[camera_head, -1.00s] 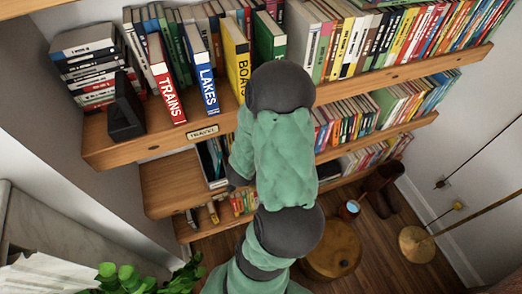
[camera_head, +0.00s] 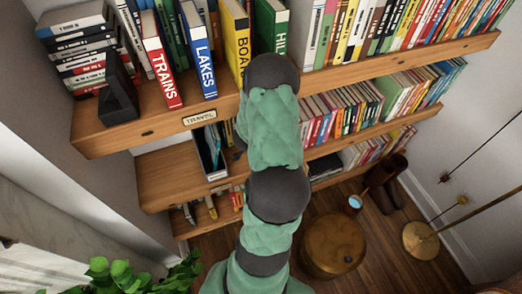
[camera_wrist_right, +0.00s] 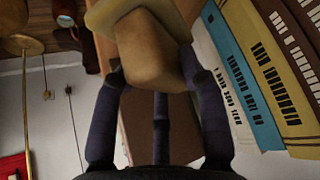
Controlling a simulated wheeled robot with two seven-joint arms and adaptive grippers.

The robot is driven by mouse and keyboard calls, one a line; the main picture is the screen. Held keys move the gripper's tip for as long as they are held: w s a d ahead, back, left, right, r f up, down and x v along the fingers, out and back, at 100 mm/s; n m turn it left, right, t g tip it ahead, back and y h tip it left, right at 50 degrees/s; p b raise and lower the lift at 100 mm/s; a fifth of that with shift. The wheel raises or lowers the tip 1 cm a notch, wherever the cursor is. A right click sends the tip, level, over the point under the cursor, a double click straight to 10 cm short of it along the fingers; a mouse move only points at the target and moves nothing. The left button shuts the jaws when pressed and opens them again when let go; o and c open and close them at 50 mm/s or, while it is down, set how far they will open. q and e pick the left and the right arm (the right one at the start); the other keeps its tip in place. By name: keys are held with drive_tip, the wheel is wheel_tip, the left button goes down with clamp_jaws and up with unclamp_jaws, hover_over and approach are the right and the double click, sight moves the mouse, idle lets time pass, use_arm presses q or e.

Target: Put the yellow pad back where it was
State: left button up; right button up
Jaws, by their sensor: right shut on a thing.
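The yellow pad (camera_wrist_right: 150,50) is a tan-yellow block in the right wrist view, tilted, with a flat face towards the camera. My right gripper (camera_wrist_right: 152,66) is shut on it, dark fingers at its left and right sides and a third finger below. In the head view my green-and-grey right arm reaches up over the shelves. The gripper and pad are hidden there behind the arm. My left gripper is not in view.
Books fill the top shelf (camera_head: 105,133), among them TRAINS (camera_head: 160,65) and LAKES (camera_head: 199,55). A black bookend (camera_head: 118,95) stands at left. Upright books (camera_wrist_right: 245,85) are close right of the pad.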

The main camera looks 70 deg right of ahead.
drive_tip(key=shift+w+d+f, duration=0.1)
drive_tip(key=shift+d+f, duration=0.2)
drive_tip(key=shift+f, duration=0.1)
wheel_tip(320, 180, down, 3)
drive_tip(key=b, duration=0.3)
drive_tip(key=shift+d+f, duration=0.15)
drive_tip(key=shift+f, duration=0.05)
drive_tip(key=shift+r, duration=0.1)
drive_tip(key=o, duration=1.3)
drive_tip(key=shift+c, duration=0.2)
